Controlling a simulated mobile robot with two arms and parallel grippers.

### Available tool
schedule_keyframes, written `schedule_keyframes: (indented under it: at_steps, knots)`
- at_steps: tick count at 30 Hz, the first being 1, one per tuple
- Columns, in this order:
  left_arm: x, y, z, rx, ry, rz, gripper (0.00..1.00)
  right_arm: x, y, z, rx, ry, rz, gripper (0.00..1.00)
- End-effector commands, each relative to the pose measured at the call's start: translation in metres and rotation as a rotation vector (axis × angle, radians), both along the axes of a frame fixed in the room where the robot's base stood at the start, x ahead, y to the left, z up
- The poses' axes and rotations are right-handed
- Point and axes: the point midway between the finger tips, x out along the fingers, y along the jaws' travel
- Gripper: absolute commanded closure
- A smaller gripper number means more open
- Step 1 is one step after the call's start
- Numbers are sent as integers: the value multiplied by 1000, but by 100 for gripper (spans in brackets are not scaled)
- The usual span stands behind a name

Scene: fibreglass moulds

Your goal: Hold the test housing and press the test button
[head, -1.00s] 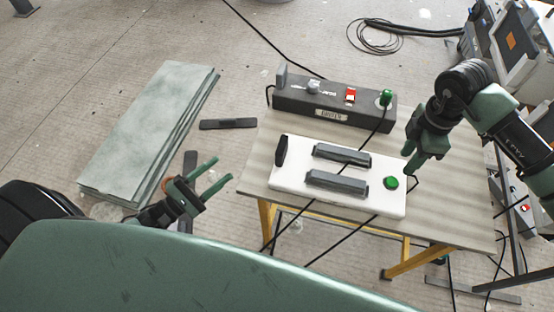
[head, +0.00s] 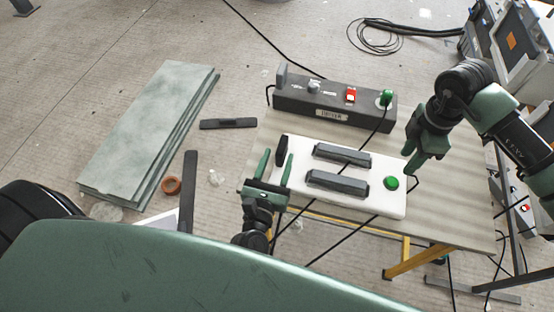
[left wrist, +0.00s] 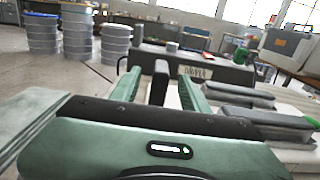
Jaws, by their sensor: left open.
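The test housing (head: 345,199) is a white box on the table. It has a dark upright grip (head: 281,150) at its left end, two grey bars on top and a green button (head: 391,183) near its right end. My left gripper (head: 274,170) is open at the left end, with its fingers on either side of the grip as seen from above. The left wrist view shows the grip (left wrist: 160,82) between the spread fingers; I cannot tell whether they touch it. My right gripper (head: 424,160) points down beside the right end, near the button; its finger gap is unclear.
A dark control box (head: 330,103) with a red switch and a green plug stands behind the housing on the wooden table (head: 455,205). Cables cross the housing and hang off the front. Grey-green sheets (head: 145,130) are stacked on the floor at left.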

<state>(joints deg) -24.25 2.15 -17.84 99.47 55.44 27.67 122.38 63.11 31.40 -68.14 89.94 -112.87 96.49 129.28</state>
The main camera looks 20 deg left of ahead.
Motion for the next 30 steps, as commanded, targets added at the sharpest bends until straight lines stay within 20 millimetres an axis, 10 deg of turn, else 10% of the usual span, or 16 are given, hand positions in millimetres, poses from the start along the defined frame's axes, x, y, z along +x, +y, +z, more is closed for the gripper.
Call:
schedule_keyframes:
  at_steps: [15,27,30]
  knots:
    - [67,6,0,5,0,1,55,0,0,0,0,0,0,64]
    - [76,7,0,6,2,1,55,0,0,0,0,0,0,64]
    - [76,7,0,5,1,1,77,0,0,0,0,0,0,64]
